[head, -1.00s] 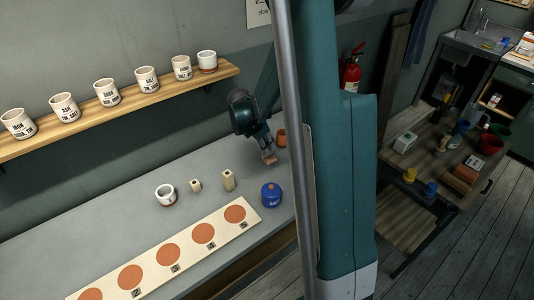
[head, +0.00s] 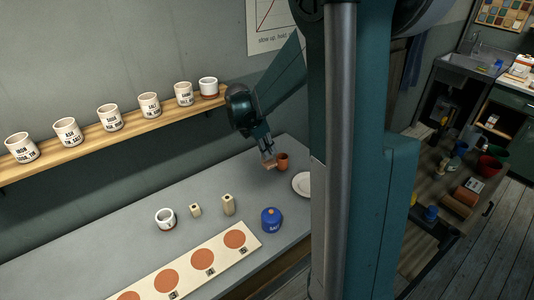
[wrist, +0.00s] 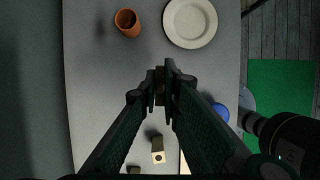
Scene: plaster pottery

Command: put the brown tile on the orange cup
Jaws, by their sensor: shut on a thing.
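My gripper (head: 267,153) is shut on the brown tile (head: 269,165) and holds it over the grey counter. In the wrist view the tile (wrist: 160,87) shows as a dark brown strip between the fingertips. The orange cup (head: 283,161) stands just right of the tile in the head view. In the wrist view the cup (wrist: 127,23) is upright, open at the top and empty-looking, ahead and left of the fingertips. A gap shows there between tile and cup. The tile's height above the counter is hard to judge.
A white plate (head: 301,184) lies right of the cup, partly behind my column. A blue salt jar (head: 271,219), two pale blocks (head: 228,205) and a white cup (head: 165,219) stand nearer. A board with orange discs (head: 203,259) lies in front. A shelf (head: 125,125) holds several pots.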

